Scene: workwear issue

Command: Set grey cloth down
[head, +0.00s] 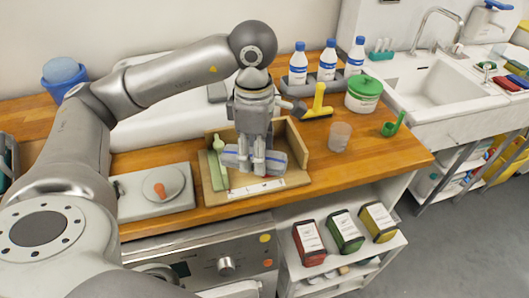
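The grey cloth (278,163) is a folded or rolled bundle with blue stripes, in the wooden tray (298,142) on the counter. My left gripper (257,168) points straight down over the tray, its fingers closed about the middle of the cloth. The cloth sticks out to both sides of the fingers. It is low over the tray; I cannot tell whether its underside touches the tray floor. My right gripper is out of view.
A green tool (217,168) lies at the tray's left side, and a white labelled strip (257,188) is at its front. A yellow-headed tool (318,103), several bottles, a green-lidded tub (364,93) and a clear cup (339,137) stand behind and right. A scale-like plate (157,190) is left.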

